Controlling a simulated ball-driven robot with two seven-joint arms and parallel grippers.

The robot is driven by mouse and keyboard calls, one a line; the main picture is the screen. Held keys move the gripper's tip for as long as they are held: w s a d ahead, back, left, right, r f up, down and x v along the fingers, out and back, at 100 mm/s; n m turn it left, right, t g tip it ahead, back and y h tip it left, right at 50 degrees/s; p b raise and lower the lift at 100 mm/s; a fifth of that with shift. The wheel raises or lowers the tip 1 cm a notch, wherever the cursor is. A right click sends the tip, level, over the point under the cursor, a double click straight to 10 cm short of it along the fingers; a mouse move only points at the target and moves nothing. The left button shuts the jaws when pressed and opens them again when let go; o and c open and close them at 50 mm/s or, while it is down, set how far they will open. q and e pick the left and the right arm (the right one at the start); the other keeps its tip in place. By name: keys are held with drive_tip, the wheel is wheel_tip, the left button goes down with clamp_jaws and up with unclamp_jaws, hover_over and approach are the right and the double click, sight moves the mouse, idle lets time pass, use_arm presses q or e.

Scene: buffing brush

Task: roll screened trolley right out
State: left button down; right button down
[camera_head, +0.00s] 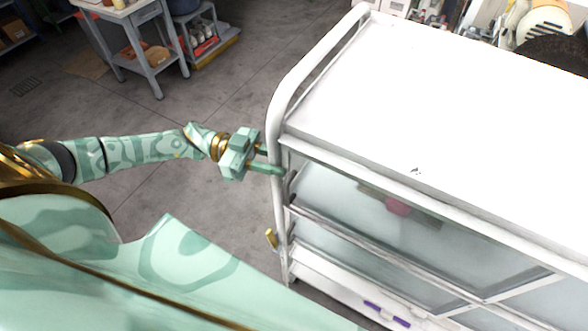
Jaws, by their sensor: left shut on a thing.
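The white trolley (420,95) fills the right side of the head view, its flat top bare except for a small dark mark. Its front is covered by translucent screens (330,195), with a blurred pinkish shape behind them. A white tubular handle frame (273,115) curves down at its left end. My left gripper (272,161) is shut on this frame's upright at the trolley's left end. The fingertips are partly hidden against the tube. My right gripper is not in view.
A grey workbench (140,20) with a lower shelf stands at the back left, beside another low shelf unit (198,30). Cluttered goods, including a cream round object (550,22), lie behind the trolley. The grey floor (190,95) between my left arm and the bench is clear.

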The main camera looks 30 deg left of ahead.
use_arm(q)
drive_tip(key=shift+a+b, duration=0.55)
drive_tip(key=shift+a, duration=1.65)
drive_tip(key=c, duration=1.2)
unclamp_jaws()
drive_tip(key=s+a+b, duration=0.3)
drive_tip(key=a+b, duration=0.3)
drive_tip(key=a, duration=1)
